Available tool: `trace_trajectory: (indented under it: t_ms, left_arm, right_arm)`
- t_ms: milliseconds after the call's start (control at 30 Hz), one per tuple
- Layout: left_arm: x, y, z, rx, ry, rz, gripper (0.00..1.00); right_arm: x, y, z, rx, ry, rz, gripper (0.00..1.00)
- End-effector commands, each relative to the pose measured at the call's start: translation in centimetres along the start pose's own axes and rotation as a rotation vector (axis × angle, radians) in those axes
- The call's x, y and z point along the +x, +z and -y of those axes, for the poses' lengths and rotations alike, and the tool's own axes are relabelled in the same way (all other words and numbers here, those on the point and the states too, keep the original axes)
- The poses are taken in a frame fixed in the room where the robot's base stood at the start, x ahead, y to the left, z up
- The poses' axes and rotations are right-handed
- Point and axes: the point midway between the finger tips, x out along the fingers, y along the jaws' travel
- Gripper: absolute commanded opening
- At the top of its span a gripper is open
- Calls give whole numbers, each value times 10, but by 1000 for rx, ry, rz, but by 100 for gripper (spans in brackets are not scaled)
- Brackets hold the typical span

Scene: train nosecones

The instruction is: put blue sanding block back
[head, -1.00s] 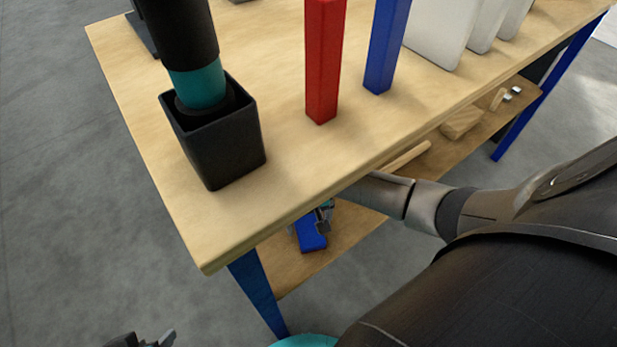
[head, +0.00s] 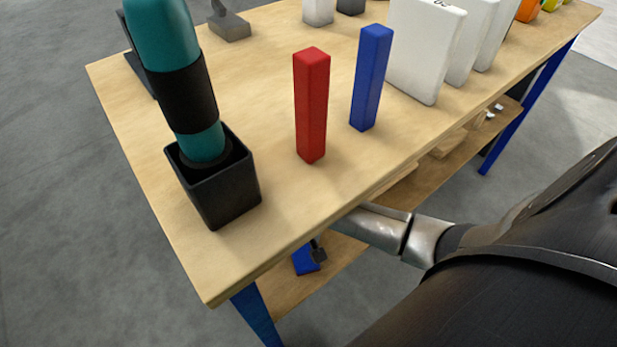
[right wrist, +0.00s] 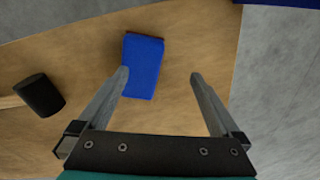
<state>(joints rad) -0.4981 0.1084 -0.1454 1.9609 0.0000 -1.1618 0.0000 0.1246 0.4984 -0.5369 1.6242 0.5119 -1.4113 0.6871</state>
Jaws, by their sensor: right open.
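A blue block (head: 304,261) lies on the lower shelf, partly hidden by the table top and my right gripper (head: 318,254). In the right wrist view the blue block (right wrist: 145,62) lies flat on the wood, and my right gripper (right wrist: 160,74) is open over its near part. The block is off-centre towards the left finger, whose tip overlaps its left edge. I cannot tell whether they touch. Another blue block (head: 370,78) stands upright on the table top, beside an upright red block (head: 311,108). My left gripper is out of view.
A black square holder (head: 218,190) with a teal and black tool (head: 175,60) stands at the table's left. White boxes (head: 425,50) stand right of the blocks. The table top edge (head: 330,214) hangs over the shelf. A black cylinder (right wrist: 38,95) lies left of the shelf block.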

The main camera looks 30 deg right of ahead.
Motion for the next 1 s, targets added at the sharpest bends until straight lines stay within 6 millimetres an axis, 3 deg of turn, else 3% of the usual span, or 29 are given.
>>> trace_trajectory:
  t_ms: [100,200,333,500,700,1000]
  left_arm:
    - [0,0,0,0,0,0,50]
    - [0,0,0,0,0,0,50]
    - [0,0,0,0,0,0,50]
    - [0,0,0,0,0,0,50]
    - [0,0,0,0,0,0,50]
    - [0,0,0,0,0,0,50]
  right_arm:
    - [11,33,27,-118,-68,-49,100]
    - [14,52,35,-199,-89,-110,100]
    - [14,75,32,-280,-74,-177,100]
    - [11,97,15,-349,-15,-226,100]
    - [8,105,4,-381,22,-242,100]
    - [8,105,4,-382,22,-241,100]
